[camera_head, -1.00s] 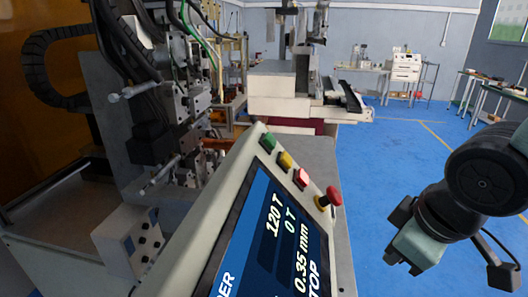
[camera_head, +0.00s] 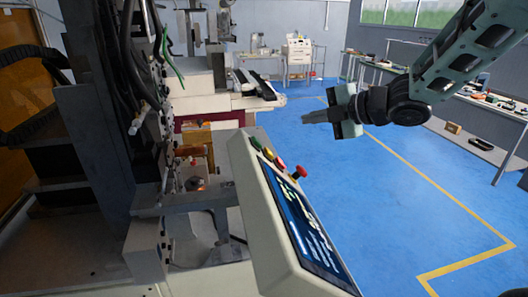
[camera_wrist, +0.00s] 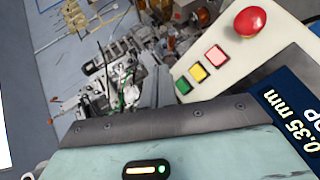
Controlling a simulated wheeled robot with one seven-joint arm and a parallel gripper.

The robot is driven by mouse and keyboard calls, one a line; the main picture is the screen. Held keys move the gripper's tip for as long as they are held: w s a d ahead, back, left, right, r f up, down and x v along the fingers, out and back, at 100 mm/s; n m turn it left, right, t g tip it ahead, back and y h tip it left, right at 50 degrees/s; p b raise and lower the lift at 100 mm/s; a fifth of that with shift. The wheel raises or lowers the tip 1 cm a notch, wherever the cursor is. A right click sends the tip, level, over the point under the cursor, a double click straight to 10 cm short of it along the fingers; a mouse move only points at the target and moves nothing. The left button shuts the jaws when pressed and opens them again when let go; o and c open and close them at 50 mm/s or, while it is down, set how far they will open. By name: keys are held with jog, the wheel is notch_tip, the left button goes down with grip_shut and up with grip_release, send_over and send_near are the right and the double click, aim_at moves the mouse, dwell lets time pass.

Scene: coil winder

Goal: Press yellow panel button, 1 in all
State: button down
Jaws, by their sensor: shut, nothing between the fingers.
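The yellow button (camera_head: 268,153) sits on the sloped top strip of the control panel (camera_head: 246,187), between the green button (camera_head: 256,143) and the red button (camera_head: 280,164). In the wrist view the yellow button (camera_wrist: 198,73) shows clear and uncovered, right of the middle. My gripper (camera_head: 307,117) is shut and empty. It points left, in the air to the upper right of the buttons in the head view, apart from the panel. The wrist view shows the gripper's body (camera_wrist: 190,140) along the bottom; its fingertips are not clear there.
A red mushroom button (camera_head: 299,172) stands up at the right end of the button row, also seen in the wrist view (camera_wrist: 249,21). The panel's screen (camera_head: 305,230) lies below. Winder machinery (camera_head: 115,140) fills the left. The blue floor to the right is open.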

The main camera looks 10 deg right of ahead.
aim_at(269, 153)
jog(key=shift+a+f+b, duration=1.5)
jog(key=shift+a+b, duration=0.15)
jog(key=shift+b, duration=0.3)
jog(key=shift+a+f+b, duration=1.45)
jog(key=shift+a+b, duration=0.2)
jog(key=shift+b, duration=0.3)
